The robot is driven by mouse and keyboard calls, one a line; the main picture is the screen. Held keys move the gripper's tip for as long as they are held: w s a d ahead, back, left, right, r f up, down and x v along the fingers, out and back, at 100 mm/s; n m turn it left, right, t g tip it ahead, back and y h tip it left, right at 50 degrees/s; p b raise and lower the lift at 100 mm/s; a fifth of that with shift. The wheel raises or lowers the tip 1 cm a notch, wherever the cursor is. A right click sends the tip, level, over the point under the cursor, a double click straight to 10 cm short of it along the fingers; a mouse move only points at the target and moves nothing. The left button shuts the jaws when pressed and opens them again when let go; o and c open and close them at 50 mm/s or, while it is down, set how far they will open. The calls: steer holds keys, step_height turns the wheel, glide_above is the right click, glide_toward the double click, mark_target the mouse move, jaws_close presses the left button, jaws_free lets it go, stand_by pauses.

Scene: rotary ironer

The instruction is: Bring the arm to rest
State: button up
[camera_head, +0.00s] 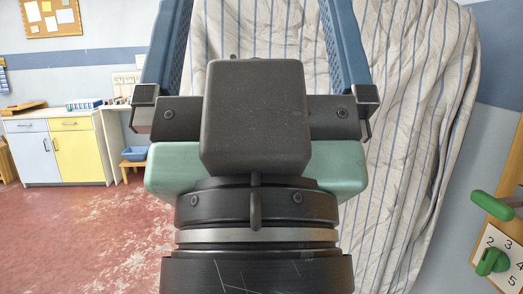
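My gripper (254,25) fills the middle of the head view, seen from behind its black wrist and teal housing. Its two blue fingers stand wide apart and point up and away, and their tips are cut off by the top edge. Between the fingers I see only striped cloth in the background, and no held object shows. The large pale cloth with thin blue stripes (420,120) hangs in folds behind the gripper and to its right. I cannot tell how far the gripper is from the cloth, and my gripper hides part of it.
A low cabinet with a pale blue and a yellow door (77,152) stands at the far left wall. A blue bin (134,154) sits on a small wooden stool beside it. A number board (497,245) with green parts is at the right edge. The red floor (70,240) at left is clear.

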step_height(320, 180, up, 14)
steer(key=p, duration=1.2)
steer(key=shift+w, duration=0.3)
steer(key=shift+d+f, duration=0.1)
stand_by(0.5)
